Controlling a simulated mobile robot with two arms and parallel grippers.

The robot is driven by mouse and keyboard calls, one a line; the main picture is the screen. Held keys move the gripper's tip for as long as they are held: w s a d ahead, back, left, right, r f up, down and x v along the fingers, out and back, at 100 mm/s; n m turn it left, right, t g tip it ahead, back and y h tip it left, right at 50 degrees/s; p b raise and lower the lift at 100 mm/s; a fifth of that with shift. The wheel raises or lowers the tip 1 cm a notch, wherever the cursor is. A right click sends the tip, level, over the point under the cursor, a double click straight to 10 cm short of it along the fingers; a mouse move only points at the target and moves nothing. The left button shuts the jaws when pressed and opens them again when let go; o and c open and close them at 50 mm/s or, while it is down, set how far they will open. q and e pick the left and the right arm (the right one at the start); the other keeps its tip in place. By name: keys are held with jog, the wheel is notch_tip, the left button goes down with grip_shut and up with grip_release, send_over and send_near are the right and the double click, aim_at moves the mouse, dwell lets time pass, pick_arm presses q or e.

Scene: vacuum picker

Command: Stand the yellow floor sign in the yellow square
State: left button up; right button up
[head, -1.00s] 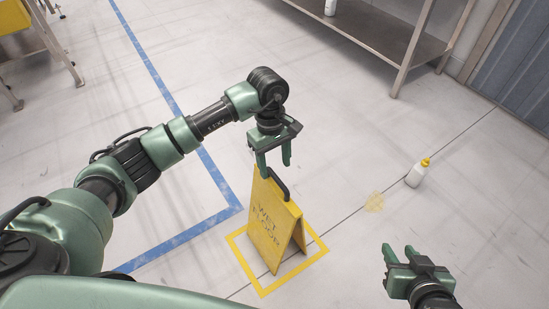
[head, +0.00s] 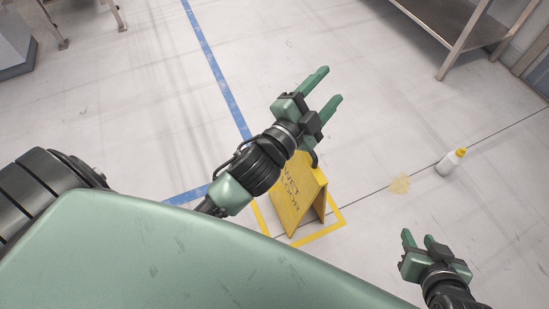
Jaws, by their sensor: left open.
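The yellow floor sign (head: 299,196) stands upright and spread like a tent inside the yellow square (head: 331,226) taped on the floor. Its black handle shows at the top. My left arm hides part of the sign and the square's far left side. My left gripper (head: 329,85) is open and empty, pointing up and away beyond the sign, apart from it. My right gripper (head: 419,240) is to the right of the square, with its two fingers apart and nothing between them.
A metal shelf table (head: 455,20) is at the top right. A blue floor line (head: 214,62) runs behind my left arm. Open floor lies beyond.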

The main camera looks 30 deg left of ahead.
pick_arm(q)
jog(key=s+a+f+n+g+y, duration=0.1)
jog(key=s+a+f+n+g, duration=0.3)
jog(key=s+f+n+g, duration=0.5)
jog(key=s+f+n, duration=0.1)
jog(key=s+f, duration=0.4)
jog(key=f, duration=0.2)
jog(key=shift+s+a+n+y, duration=0.15)
jog(key=shift+s+n+y, duration=0.1)
jog(key=shift+n+y, duration=0.05)
